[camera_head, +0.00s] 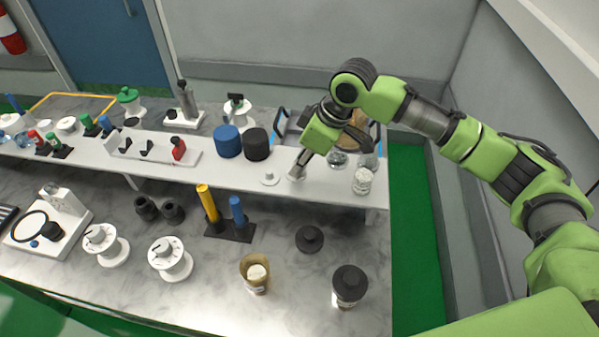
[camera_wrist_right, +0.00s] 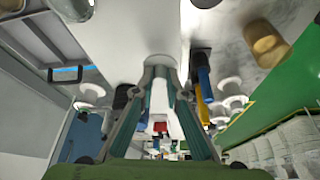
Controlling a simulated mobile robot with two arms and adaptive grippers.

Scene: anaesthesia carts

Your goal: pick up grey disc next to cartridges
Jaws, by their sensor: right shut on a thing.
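My right gripper (camera_head: 297,172) points down at the right part of the white shelf, its fingertips low over the surface. In the right wrist view its fingers close together at the tips (camera_wrist_right: 159,64). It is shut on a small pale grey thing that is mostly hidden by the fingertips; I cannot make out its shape. A small pale disc with a knob (camera_head: 269,179) lies on the shelf just left of the fingertips. A dark grey disc (camera_head: 309,239) lies on the lower counter, right of the upright yellow cartridge (camera_head: 207,204) and blue cartridge (camera_head: 238,211). My left gripper is not in view.
A blue cylinder (camera_head: 228,141) and a black cylinder (camera_head: 257,144) stand left of the gripper. A jar (camera_head: 362,181) stands close on its right. An amber cup (camera_head: 255,274) and a black-lidded jar (camera_head: 349,286) stand on the counter (camera_head: 300,305).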

